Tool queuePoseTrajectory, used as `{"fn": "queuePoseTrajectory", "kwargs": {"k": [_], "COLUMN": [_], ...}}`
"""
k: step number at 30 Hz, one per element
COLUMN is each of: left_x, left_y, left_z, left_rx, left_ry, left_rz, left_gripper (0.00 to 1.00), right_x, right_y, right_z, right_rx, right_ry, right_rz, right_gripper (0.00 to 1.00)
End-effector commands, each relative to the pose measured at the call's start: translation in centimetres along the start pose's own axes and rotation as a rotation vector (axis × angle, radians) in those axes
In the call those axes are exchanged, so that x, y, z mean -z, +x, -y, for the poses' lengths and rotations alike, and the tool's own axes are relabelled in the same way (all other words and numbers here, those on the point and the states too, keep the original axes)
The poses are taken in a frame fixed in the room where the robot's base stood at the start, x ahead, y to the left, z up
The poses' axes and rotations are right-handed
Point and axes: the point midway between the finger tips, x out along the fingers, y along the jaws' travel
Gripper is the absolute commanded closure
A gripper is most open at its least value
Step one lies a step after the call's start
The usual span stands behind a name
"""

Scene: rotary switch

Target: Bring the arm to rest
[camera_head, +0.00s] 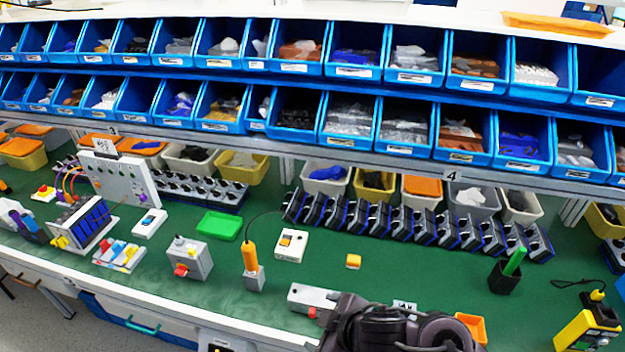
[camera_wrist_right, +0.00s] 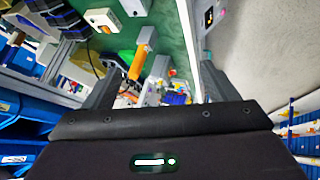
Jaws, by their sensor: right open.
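My right arm (camera_head: 405,328) shows as a dark, rounded wrist at the bottom middle of the head view, over the front edge of the bench. My right gripper (camera_wrist_right: 162,72) is open in the wrist view, with its two dark fingers wide apart and nothing held between them. Beyond the fingers are the bench's tools and boxes. My left gripper is not in view.
The green bench top (camera_head: 370,275) has clear room in the middle. An orange-handled tool (camera_head: 250,259) stands upright left of the arm. A black cup (camera_head: 504,278) and an orange bin (camera_head: 471,326) are to its right. Blue bins (camera_head: 355,58) line the shelves behind.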

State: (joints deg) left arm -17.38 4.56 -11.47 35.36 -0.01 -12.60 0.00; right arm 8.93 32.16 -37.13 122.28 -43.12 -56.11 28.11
Motion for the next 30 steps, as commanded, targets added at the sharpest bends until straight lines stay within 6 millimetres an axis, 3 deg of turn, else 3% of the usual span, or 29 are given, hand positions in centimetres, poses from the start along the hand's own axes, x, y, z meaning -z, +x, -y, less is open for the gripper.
{"fn": "queuePoseTrajectory", "kwargs": {"k": [2, 4, 10, 22, 30], "left_x": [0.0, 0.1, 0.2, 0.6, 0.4], "left_y": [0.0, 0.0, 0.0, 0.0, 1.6], "left_z": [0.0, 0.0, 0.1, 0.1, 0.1], "left_rx": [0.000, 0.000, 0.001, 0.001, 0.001], "left_ry": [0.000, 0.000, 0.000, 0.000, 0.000], "left_rz": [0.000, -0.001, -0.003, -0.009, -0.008], "left_gripper": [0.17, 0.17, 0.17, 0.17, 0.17], "right_x": [0.4, -0.7, -6.2, -16.0, -20.3], "right_y": [-1.5, -2.9, -6.3, -12.1, -4.5], "right_z": [-0.5, -1.5, -2.3, 1.4, 3.1], "right_rx": [-0.062, -0.113, -0.175, -0.153, -0.137], "right_ry": [0.151, 0.284, 0.575, 0.962, 0.957], "right_rz": [0.003, 0.042, 0.198, 0.487, 0.509], "right_gripper": [0.20, 0.20, 0.20, 0.20, 0.20]}}
